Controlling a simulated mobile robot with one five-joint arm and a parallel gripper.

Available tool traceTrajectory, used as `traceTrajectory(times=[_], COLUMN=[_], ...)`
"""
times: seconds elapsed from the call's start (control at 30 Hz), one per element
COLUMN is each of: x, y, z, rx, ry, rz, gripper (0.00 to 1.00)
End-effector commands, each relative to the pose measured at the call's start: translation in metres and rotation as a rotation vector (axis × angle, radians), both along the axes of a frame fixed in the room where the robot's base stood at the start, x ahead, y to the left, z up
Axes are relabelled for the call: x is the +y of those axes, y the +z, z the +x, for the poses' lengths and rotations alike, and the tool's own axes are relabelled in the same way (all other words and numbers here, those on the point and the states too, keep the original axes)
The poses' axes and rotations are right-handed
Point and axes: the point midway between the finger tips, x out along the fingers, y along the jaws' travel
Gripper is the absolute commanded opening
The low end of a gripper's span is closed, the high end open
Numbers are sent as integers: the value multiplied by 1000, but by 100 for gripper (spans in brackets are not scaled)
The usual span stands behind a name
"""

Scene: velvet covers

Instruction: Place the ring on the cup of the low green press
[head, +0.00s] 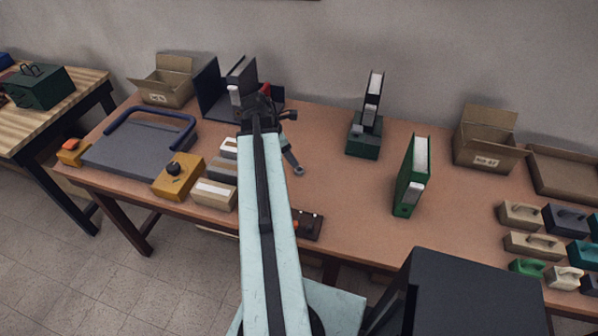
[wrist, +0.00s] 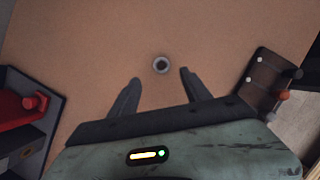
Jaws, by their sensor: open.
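A small grey ring (wrist: 161,65) with a dark centre lies flat on the brown table in the wrist view. It also shows in the head view as a small ring (head: 299,171) just right of my arm. My gripper (wrist: 154,78) is open and empty, its two fingers apart with the ring between and slightly beyond their tips. In the head view, my gripper is mostly hidden by my arm, with one finger (head: 289,155) showing. A low dark green object (head: 364,139) stands at the table's back middle, perhaps the green press; its cup cannot be made out.
A green binder (head: 411,175) stands right of centre. A dark board with knobs (head: 308,225) lies at the front edge, also in the wrist view (wrist: 268,78). A red device (wrist: 25,108) is at the wrist view's left. Open boxes (head: 485,140) stand at the back right.

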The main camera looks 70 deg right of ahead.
Motion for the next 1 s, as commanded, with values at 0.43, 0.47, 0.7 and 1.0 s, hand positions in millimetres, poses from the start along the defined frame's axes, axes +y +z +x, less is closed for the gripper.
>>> traceTrajectory(times=[0.43,0.47,0.7,1.0], x=[-7,-7,-15,-16], y=[-33,-37,-75,-72], z=[-7,-8,-20,-21], rx=[-2,-2,-2,-3], ry=[1,0,1,2], rz=[-1,-1,-1,0], gripper=[56,56,56,42])
